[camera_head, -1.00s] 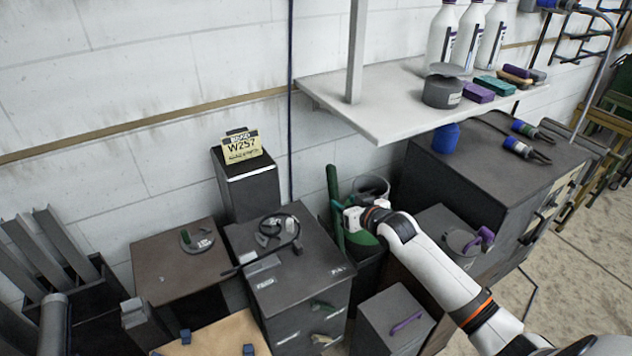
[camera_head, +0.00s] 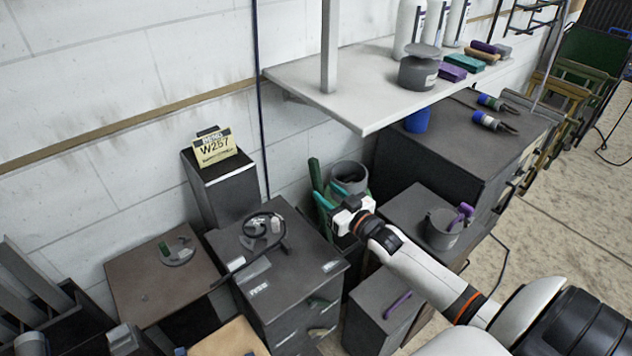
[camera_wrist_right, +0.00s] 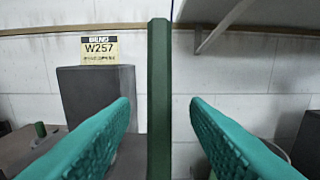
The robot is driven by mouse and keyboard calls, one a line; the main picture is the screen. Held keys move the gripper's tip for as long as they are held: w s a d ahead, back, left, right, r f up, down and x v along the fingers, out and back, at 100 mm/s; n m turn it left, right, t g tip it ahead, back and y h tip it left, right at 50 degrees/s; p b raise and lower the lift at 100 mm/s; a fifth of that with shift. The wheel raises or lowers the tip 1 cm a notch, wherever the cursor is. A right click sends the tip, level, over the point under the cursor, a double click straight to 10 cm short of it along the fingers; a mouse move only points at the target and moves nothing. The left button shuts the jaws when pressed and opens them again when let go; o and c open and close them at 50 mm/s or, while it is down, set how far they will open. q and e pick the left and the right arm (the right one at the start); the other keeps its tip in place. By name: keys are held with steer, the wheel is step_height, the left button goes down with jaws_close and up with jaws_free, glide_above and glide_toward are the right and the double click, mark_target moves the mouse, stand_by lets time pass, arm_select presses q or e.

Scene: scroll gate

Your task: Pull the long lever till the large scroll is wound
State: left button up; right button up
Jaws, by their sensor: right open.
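A long, upright dark green lever (camera_head: 315,172) stands behind the dark cabinet, near the wall. In the right wrist view it is a green post (camera_wrist_right: 159,100) in the gap between two teal fingers. My right gripper (camera_head: 322,202) is open at the lever; no finger contact shows. A dark coiled strip (camera_head: 263,226), seemingly the large scroll, lies on the cabinet top (camera_head: 290,265), one long end reaching left. A smaller round piece with a short green peg (camera_head: 165,249) sits on the brown box to its left. My left gripper is out of view.
A sign reading W257 (camera_head: 214,148) stands on a tall dark box (camera_head: 224,190). A grey shelf (camera_head: 365,112) overhangs behind the gripper. A grey bin (camera_head: 349,172) is close beside the gripper. A grey pot (camera_head: 443,230) stands on a box to the right.

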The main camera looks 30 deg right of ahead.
mark_target(321, 188)
steer(key=shift+w+a, duration=0.15)
steer(key=shift+w, duration=1.15)
steer(key=shift+w+a, duration=0.1)
steer(key=shift+w, duration=1.2)
steer(key=shift+c, duration=0.3)
jaws_close()
